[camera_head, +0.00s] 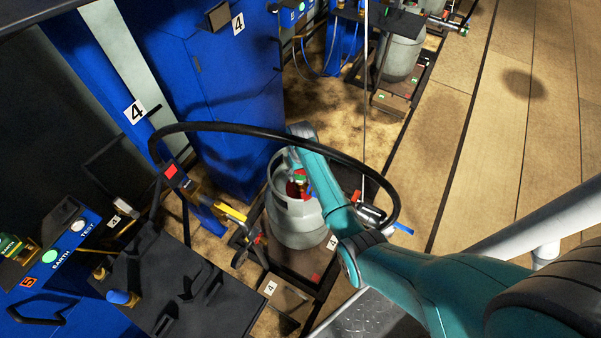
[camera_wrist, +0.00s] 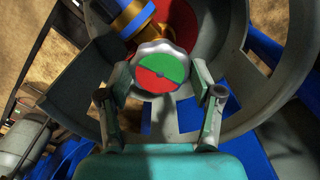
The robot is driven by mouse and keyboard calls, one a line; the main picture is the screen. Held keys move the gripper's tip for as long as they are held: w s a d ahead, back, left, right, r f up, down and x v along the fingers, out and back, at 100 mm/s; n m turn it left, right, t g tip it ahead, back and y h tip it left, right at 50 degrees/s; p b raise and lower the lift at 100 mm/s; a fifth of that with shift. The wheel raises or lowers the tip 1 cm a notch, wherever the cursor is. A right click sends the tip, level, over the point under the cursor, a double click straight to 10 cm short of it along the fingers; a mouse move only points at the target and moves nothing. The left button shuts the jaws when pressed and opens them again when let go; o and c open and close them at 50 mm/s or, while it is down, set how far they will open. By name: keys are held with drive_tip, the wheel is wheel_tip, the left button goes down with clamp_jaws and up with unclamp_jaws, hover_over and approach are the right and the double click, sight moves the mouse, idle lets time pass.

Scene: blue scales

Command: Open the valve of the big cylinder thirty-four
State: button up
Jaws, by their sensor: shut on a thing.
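The big grey cylinder (camera_head: 293,222) stands upright on a dark platform, below my arm in the head view. A plate with a 4 is beside its base; I see no thirty-four. In the wrist view its collar (camera_wrist: 235,85) curves around the valve. The valve knob (camera_wrist: 160,68) has a silver scalloped rim and a half green, half red face. A brass and blue fitting (camera_wrist: 132,18) is behind it. My gripper (camera_wrist: 157,82) has one finger on each side of the knob and is shut on it. In the head view my arm hides part of the collar.
A black hose (camera_head: 270,133) loops over the cylinder and around my arm. Blue cabinets (camera_head: 215,90) stand behind and left. A dark scale table (camera_head: 180,290) is at lower left. Another grey cylinder (camera_head: 400,58) stands farther back. The floor at right (camera_head: 480,150) is clear.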

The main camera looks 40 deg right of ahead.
sight(301, 175)
drive_tip(key=n, duration=1.2)
drive_tip(key=shift+n, duration=0.4)
idle(0.3)
drive_tip(key=o, duration=1.1)
drive_tip(key=shift+o, duration=0.2)
wheel_tip(301, 175, up, 12)
drive_tip(key=shift+s, duration=0.1)
